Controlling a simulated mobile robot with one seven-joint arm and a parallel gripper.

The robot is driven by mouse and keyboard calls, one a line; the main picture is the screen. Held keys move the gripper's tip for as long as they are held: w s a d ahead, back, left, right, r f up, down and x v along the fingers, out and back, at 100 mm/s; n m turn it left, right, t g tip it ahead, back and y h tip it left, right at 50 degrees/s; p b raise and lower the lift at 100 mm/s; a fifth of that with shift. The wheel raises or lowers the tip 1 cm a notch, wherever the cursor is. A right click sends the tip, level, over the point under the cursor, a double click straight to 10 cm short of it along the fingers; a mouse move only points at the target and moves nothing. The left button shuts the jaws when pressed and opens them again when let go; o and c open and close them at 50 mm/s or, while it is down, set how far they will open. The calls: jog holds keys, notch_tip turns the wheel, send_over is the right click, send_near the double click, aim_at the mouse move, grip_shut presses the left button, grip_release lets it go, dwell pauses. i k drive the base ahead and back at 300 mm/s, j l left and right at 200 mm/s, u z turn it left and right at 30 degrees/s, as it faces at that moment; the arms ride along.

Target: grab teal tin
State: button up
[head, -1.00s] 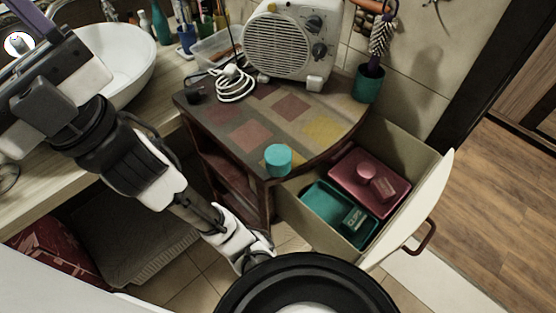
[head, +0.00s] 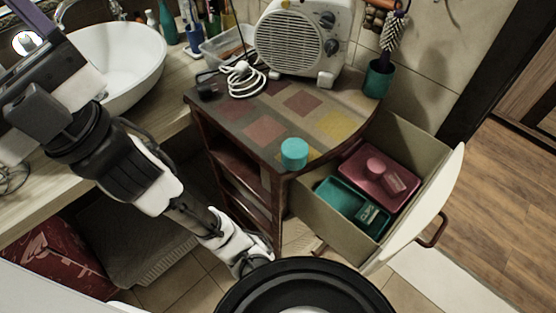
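The teal tin (head: 294,153) is a short round cylinder. It stands upright on the front corner of the small cabinet's patterned top (head: 240,116), just above the open drawer, with its sides clear. My arm runs from the upper left down to the lower middle, left of the tin and well apart from it. I cannot make out the fingers of my gripper, so whether it is open or shut does not show. Nothing is seen touching the tin.
The open drawer (head: 316,219) holds a teal tray (head: 333,190) and a dark pink tray (head: 404,200) with small items. A fan heater (head: 290,45), a white cable (head: 243,80) and a dark teal cup (head: 378,80) stand behind the tin. A basin (head: 120,60) is left.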

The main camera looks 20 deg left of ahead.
aim_at(294, 151)
jog(key=k+j, duration=0.2)
jog(key=k+j+u, duration=0.1)
jog(key=j, duration=0.35)
jog(key=k+j, duration=0.25)
jog(key=i+j, duration=0.1)
jog(key=i, duration=0.4)
